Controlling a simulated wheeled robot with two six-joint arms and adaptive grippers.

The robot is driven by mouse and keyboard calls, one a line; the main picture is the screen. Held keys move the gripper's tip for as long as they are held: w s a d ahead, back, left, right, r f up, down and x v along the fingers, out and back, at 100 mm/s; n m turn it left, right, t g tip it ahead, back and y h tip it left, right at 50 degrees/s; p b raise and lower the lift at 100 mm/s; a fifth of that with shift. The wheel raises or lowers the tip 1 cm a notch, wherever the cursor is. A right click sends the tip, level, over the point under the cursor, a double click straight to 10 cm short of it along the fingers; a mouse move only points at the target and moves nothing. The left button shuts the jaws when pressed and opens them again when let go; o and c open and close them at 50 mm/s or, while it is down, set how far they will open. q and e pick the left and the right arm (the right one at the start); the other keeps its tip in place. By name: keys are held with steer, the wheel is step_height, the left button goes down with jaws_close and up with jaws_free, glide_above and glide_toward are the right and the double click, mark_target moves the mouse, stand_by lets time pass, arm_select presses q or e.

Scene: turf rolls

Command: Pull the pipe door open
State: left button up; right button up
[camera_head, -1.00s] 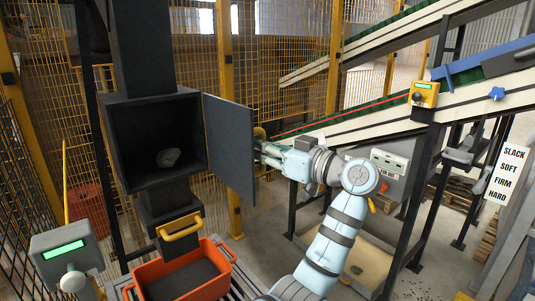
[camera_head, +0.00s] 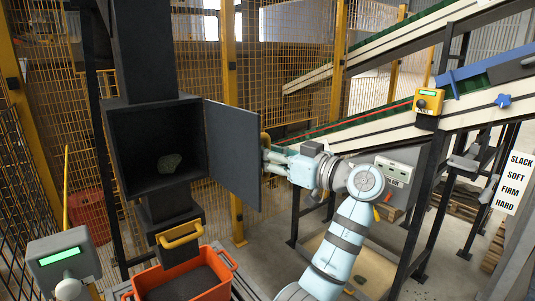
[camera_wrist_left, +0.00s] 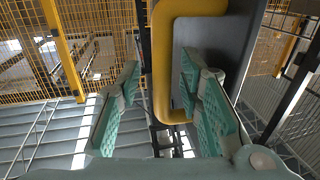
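The pipe door (camera_head: 233,150) is a flat dark grey panel, hinged at the right edge of the square opening in the dark pipe (camera_head: 140,60). My left gripper (camera_head: 268,158) is beside the handle. In the left wrist view its teal fingers (camera_wrist_left: 163,100) are spread, with the handle's yellow bar (camera_wrist_left: 162,65) between them and gaps visible. My right gripper is not in view.
An orange bin (camera_head: 232,262) with dark contents stands below the pipe, under a second yellow handle (camera_head: 180,236). A grey box with a green display (camera_head: 60,257) is at lower left. Conveyors (camera_head: 370,122) slope upward behind my arm. Yellow mesh fencing (camera_head: 285,60) stands behind.

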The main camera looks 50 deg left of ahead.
arm_select(q)
steer(key=w+d, duration=0.1)
steer(key=d, duration=1)
steer(key=shift+w+d, duration=0.25)
steer(key=shift+d, duration=0.15)
